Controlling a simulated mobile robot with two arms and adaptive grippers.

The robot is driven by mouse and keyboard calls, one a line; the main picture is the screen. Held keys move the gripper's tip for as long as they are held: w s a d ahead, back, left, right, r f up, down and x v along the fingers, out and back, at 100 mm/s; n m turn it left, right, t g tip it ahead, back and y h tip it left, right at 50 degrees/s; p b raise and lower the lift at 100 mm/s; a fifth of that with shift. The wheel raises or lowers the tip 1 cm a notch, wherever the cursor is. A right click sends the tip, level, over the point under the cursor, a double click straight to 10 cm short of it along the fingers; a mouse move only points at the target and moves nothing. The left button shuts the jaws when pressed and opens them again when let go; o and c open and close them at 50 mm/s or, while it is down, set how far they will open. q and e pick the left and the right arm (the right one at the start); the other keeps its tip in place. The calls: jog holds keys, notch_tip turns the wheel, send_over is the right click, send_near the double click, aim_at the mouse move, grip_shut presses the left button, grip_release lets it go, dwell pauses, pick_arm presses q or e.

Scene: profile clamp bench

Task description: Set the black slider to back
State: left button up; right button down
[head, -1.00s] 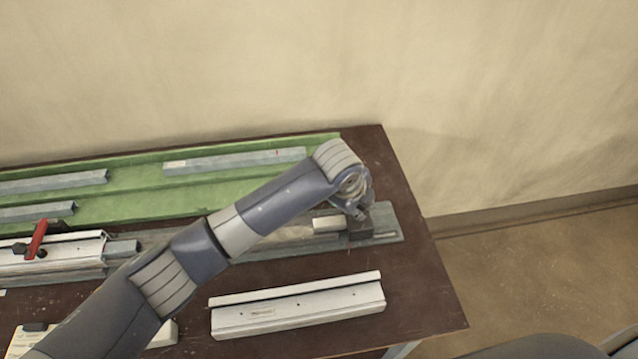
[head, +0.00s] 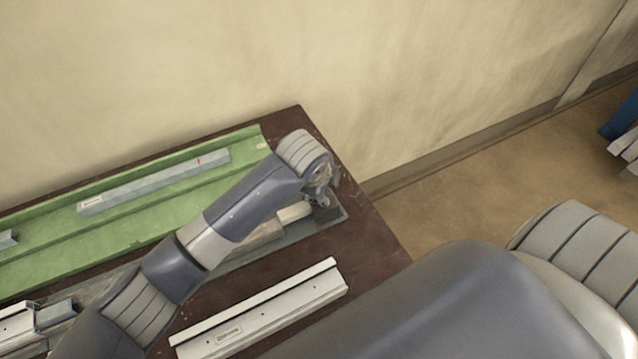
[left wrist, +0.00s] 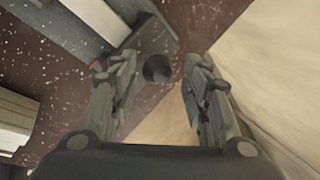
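A dark block with a round black knob, which looks like the black slider, sits at the right end of the grey rail (head: 283,238). The knob (left wrist: 157,68) shows clearly in the left wrist view; in the head view only part of the block (head: 326,215) shows beside my gripper. My left gripper (head: 320,197) is over that rail end. In the left wrist view its fingers (left wrist: 150,72) are open, one on each side of the knob, with gaps visible. Whether they reach down around it I cannot tell. My right gripper is not in view.
A white profile (head: 262,308) lies in front of the rail. Behind it is a green tray (head: 110,236) holding a grey profile (head: 155,182). The table's right edge is close to the rail end, with floor beyond. My own arm links cover part of the rail.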

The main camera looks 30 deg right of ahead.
pick_arm(q)
jog(key=v, duration=1.2)
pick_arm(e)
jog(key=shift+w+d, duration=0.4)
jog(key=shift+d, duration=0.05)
pick_arm(q)
jog(key=shift+f, duration=0.1)
